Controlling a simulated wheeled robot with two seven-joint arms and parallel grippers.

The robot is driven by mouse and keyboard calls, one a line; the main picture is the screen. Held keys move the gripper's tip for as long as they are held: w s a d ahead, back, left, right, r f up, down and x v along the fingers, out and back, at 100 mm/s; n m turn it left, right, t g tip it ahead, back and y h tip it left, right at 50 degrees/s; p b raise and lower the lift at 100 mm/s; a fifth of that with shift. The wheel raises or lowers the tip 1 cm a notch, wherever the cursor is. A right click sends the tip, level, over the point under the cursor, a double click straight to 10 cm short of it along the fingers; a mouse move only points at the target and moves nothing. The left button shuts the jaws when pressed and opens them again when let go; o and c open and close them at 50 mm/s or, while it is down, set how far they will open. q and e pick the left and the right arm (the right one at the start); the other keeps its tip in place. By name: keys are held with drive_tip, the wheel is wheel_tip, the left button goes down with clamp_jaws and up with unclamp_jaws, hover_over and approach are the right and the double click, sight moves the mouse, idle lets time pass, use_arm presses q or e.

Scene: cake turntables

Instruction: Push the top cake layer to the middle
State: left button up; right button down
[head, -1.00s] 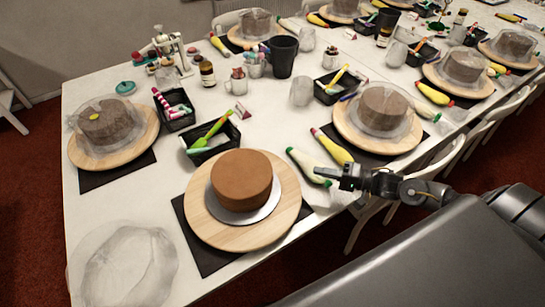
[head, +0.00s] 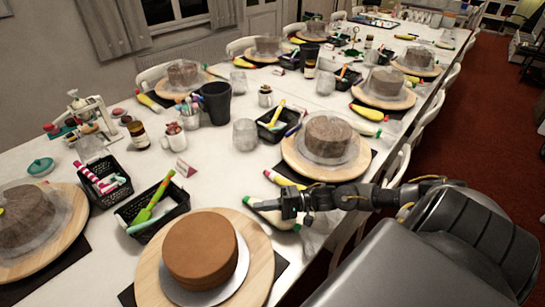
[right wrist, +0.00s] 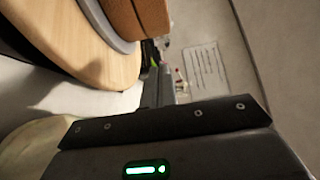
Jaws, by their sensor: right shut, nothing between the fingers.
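A round brown cake (head: 200,247) stands on a thin pale cake board (head: 237,270) on a wooden turntable (head: 256,240) at the front of the table. In the head view I cannot clearly tell its top layer from what is beneath. The right wrist view shows part of the cake (right wrist: 146,14) at the top, with the turntable (right wrist: 75,38) beside it. My right gripper (head: 289,204) is shut and empty, to the right of the turntable, apart from the cake, above a white and green piping bag (head: 268,213). My left gripper is not in view.
A black basket with a green-handled tool (head: 150,212) stands behind the cake. Other wrapped cakes on turntables stand at left and farther along. A yellow piping bag (head: 283,181) lies behind my right gripper.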

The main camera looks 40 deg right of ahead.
drive_tip(key=x, duration=0.2)
drive_tip(key=p+x, duration=0.1)
drive_tip(key=x, duration=0.2)
drive_tip(key=shift+s+a+r, duration=0.15)
drive_tip(key=shift+a+r, duration=0.05)
drive_tip(key=shift+s+a+f+p, duration=0.1)
drive_tip(key=shift+s+a+p, duration=0.15)
drive_tip(key=shift+a+p, duration=0.55)
drive_tip(key=shift+s+a, duration=0.2)
drive_tip(key=shift+a, duration=0.5)
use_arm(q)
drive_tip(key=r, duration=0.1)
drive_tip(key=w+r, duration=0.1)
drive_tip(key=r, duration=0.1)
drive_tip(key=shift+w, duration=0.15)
use_arm(e)
drive_tip(key=shift+a+f, duration=0.1)
drive_tip(key=shift+f, duration=0.05)
drive_tip(key=shift+s+a+r+p, duration=0.1)
drive_tip(key=shift+a+p, duration=0.3)
drive_tip(key=shift+a, duration=0.1)
drive_tip(key=shift+s+a+r+p, duration=0.1)
drive_tip(key=shift+a+p, duration=0.25)
drive_tip(key=shift+a, duration=0.1)
drive_tip(key=shift+a+f, duration=0.15)
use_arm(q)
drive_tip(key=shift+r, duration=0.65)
